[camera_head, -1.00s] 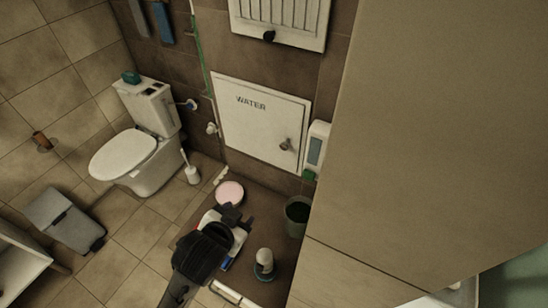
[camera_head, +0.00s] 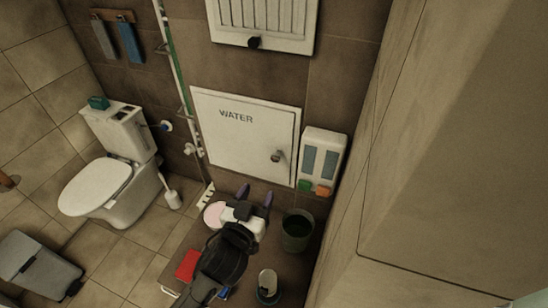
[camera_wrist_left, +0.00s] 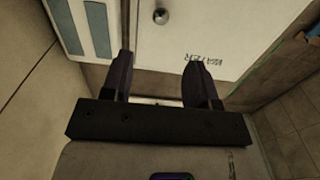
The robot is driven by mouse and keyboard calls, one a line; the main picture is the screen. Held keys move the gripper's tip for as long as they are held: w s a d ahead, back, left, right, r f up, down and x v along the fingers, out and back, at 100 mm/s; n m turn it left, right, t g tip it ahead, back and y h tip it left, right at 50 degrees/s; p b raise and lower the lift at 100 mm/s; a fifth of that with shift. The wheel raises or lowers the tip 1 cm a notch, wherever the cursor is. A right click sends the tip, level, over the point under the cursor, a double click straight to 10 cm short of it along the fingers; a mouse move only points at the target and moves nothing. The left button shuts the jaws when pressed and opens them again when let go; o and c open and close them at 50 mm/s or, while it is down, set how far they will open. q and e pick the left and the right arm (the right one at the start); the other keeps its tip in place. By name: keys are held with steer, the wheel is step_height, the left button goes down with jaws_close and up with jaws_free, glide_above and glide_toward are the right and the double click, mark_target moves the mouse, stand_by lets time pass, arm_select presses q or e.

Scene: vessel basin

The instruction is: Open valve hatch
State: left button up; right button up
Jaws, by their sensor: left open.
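The valve hatch (camera_head: 233,138) is a white square panel marked "WATER" on the brown tiled wall. It is closed in its frame, with a small metal knob (camera_head: 276,156) at its lower right. In the left wrist view the hatch (camera_wrist_left: 187,35) appears upside down, with the knob (camera_wrist_left: 161,16) near the top. My left gripper (camera_head: 255,194) is in front of and below the hatch. Its two fingers (camera_wrist_left: 158,84) are spread apart with nothing between them, and they are apart from the knob. My right gripper is not in view.
A white dispenser (camera_head: 320,160) hangs right of the hatch. A dark bucket (camera_head: 297,231), a pink round item (camera_head: 214,215) and a red item (camera_head: 187,265) are below. A vented panel (camera_head: 263,22) is above. The toilet (camera_head: 97,190) stands left; a large beige wall (camera_head: 450,150) fills the right.

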mark_target(274, 160)
arm_select(q)
steer(key=p+x, duration=0.1)
steer(key=x, duration=1.2)
steer(key=shift+w, duration=0.1)
jaws_close()
